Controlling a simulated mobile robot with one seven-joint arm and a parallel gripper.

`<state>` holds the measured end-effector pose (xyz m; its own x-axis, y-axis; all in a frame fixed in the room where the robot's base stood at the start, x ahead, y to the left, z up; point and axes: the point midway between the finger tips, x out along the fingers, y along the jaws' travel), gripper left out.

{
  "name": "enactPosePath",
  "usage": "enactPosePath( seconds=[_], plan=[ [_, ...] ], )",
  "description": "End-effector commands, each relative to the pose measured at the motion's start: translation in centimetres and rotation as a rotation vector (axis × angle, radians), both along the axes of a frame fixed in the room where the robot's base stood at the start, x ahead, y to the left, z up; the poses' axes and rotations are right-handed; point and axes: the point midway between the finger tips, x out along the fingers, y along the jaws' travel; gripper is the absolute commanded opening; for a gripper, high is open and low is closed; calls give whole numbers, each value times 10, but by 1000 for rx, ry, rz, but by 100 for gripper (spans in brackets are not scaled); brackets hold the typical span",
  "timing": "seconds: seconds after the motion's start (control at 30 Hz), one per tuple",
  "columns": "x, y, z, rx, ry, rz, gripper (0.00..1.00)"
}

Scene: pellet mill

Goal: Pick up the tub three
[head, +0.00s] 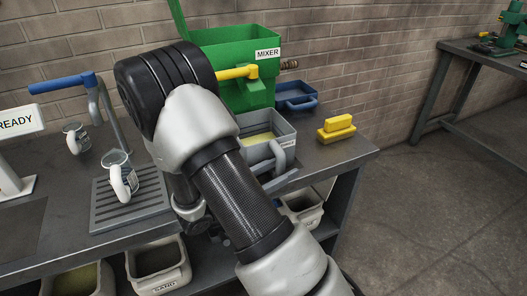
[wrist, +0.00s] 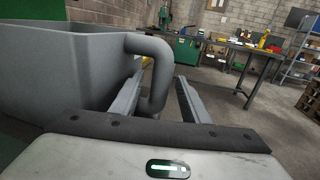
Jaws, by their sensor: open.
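A grey tub (head: 285,128) with a side handle stands on the bench in front of the green mixer, with yellowish material inside. No number shows on it, so I cannot tell if it is tub three. In the wrist view its grey wall (wrist: 60,75) fills the left side, and its bent handle (wrist: 158,50) comes down between my fingers. My gripper (wrist: 160,92) is open, one finger on each side of the handle; it also shows in the head view (head: 281,178), partly hidden by my arm. I cannot tell whether a finger touches the handle.
A green mixer (head: 245,90) with a yellow lever stands behind the tub. A blue tub (head: 295,92) and yellow blocks (head: 336,129) are to the right. Mugs (head: 118,172) and a drip tray (head: 105,207) are left. Bins (head: 157,262) sit below the bench.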

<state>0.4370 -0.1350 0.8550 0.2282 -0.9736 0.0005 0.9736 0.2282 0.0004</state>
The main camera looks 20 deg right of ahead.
Motion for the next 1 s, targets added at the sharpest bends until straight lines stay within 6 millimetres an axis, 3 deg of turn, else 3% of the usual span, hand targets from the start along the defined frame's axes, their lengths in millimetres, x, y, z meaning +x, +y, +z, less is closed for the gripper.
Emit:
enactPosePath(
  seconds=[0.23, 0.47, 1.0],
  plan=[
    [0, -1, 0, 0, 0, 0, 40],
    [0, -1, 0, 0, 0, 0, 1],
    [0, -1, 8, -1, -4, 0, 0]
  ],
)
